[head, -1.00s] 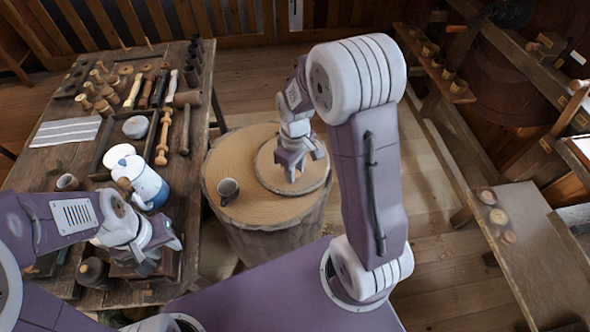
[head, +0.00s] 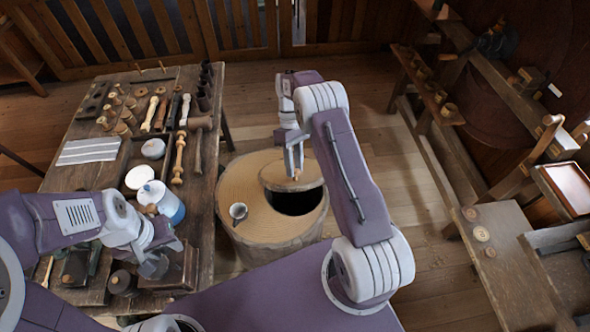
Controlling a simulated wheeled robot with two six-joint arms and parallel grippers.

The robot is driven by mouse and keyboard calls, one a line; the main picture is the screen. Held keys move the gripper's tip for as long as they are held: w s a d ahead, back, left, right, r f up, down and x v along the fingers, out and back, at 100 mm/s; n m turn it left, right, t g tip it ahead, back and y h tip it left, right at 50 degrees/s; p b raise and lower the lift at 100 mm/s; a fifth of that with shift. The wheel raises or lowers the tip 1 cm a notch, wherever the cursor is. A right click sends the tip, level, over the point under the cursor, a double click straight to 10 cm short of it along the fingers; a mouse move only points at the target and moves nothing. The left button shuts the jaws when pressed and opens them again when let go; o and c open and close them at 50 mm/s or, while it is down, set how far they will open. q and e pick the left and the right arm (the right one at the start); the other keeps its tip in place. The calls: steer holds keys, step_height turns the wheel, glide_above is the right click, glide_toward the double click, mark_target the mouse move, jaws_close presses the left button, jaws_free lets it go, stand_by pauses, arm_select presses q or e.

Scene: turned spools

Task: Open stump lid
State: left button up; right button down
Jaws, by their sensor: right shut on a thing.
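The stump (head: 250,244) stands on the floor in the middle, with a round wooden lid (head: 275,172) on its top right. The lid is raised at its near side, and a dark hollow (head: 297,203) shows below it. My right gripper (head: 296,175) is shut on the lid's small knob, which it mostly hides. My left gripper (head: 168,256) is over the near end of the left table, apart from the stump. Its jaw gap is not clear.
The left table (head: 85,178) holds turned spools, a striped cloth (head: 89,150), a blue-and-white jug (head: 165,201) and dark boxes. A bench (head: 505,262) stands at the right. Wooden floor is clear between the stump and this bench.

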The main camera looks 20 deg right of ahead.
steer(key=shift+w+d+r+g, duration=0.15)
steer(key=shift+w+r+g, duration=0.25)
steer(key=shift+w+r, duration=0.1)
stand_by(0.4)
steer(key=c, duration=1.1)
jaws_free()
steer(key=shift+o, duration=0.2)
steer(key=shift+w, duration=0.1)
steer(key=shift+r, duration=0.1)
steer(key=s+d+r+b, duration=0.5)
steer(key=s+d+r, duration=0.1)
steer(key=s+r, duration=0.3)
steer(key=shift+s+d+r, duration=0.25)
steer(key=shift+s+r, duration=0.1)
steer(key=shift+r, duration=0.55)
